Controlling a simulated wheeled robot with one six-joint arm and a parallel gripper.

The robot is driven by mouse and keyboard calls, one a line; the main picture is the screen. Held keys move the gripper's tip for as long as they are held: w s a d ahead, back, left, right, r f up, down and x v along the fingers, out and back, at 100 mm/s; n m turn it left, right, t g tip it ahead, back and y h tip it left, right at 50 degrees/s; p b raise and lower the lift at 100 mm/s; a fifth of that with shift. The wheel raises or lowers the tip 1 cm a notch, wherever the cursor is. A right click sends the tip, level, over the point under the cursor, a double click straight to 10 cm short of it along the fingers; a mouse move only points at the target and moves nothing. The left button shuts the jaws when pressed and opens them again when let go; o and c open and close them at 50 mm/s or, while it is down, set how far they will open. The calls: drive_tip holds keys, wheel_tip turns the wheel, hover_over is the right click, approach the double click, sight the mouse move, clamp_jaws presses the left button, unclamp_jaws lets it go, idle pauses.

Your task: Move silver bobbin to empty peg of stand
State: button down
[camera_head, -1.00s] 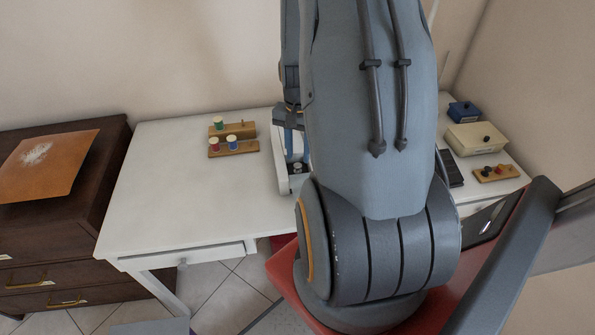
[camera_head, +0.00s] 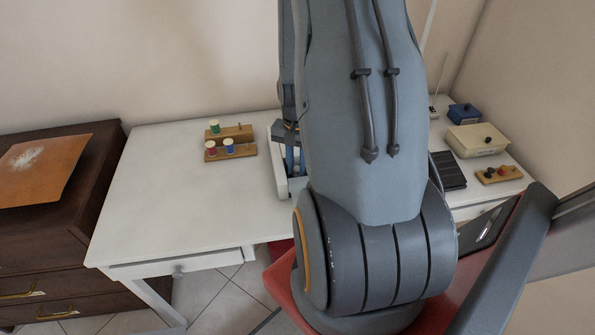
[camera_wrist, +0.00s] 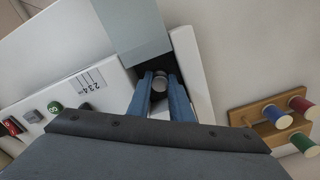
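The silver bobbin (camera_wrist: 160,83) shows in the wrist view as a small round grey thing in a dark recess of a white machine. My gripper (camera_wrist: 161,80) has its blue fingers on either side of it; whether they touch it is too small to tell. In the head view my gripper (camera_head: 294,162) is partly hidden behind my arm, and the bobbin cannot be made out. The wooden stand (camera_head: 246,151) is left of my gripper and holds a green, a red and a blue bobbin. An empty peg (camera_head: 239,127) rises from its back step. The stand also shows in the wrist view (camera_wrist: 262,107).
The white machine (camera_wrist: 70,72) has several buttons and a printed number label. The white table (camera_head: 165,185) is clear left of the stand. At right are a cream box (camera_head: 476,142), a blue box (camera_head: 464,113), a black tray (camera_head: 449,176) and a small wooden board (camera_head: 499,177).

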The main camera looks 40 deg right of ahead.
drive_tip(key=shift+r, duration=0.15)
drive_tip(key=shift+r+p, duration=2)
drive_tip(key=shift+r, duration=0.4)
drive_tip(key=c, duration=2.4)
unclamp_jaws()
clamp_jaws()
